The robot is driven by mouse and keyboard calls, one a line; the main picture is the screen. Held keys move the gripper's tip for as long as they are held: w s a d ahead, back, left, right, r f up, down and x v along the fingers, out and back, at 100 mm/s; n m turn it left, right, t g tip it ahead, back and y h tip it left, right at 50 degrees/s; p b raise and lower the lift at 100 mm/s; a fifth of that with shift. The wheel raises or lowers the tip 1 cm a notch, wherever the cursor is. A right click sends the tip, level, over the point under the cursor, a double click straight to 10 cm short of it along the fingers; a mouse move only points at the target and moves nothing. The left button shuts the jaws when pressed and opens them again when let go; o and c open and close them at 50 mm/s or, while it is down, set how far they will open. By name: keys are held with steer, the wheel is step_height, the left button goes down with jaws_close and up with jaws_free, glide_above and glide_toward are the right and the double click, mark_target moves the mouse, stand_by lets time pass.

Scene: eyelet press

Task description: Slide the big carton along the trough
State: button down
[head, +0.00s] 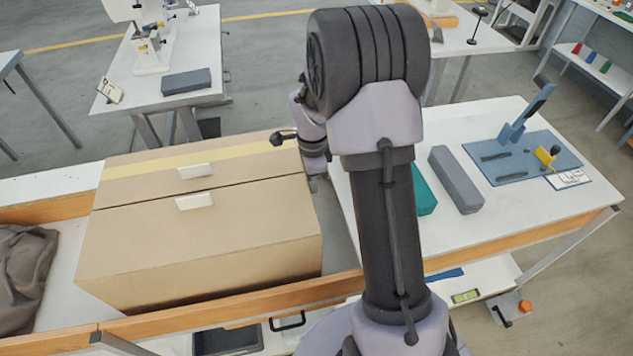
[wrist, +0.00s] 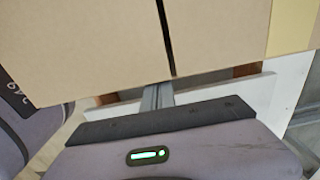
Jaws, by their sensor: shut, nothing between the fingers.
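The big carton (head: 200,240) is a closed brown box with yellow tape and two white tabs on top. It sits in the trough (head: 240,303), between wooden side rails, left of my arm in the head view.
A crumpled grey-brown cloth (head: 25,278) lies in the trough left of the carton. Right of my arm, a white table (head: 490,225) holds a grey block (head: 456,180), a teal block (head: 424,190) and a blue fixture board (head: 520,158). Another white bench stands behind at left.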

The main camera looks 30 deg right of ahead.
steer(key=w+a, duration=0.2)
steer(key=a, duration=0.6)
steer(key=w+a+b, duration=0.1)
steer(key=w+a, duration=0.1)
steer(key=a, duration=0.6)
steer(key=w+a, duration=0.3)
steer(key=a, duration=0.5)
steer(key=shift+w+a, duration=0.1)
steer(key=shift+a, duration=0.1)
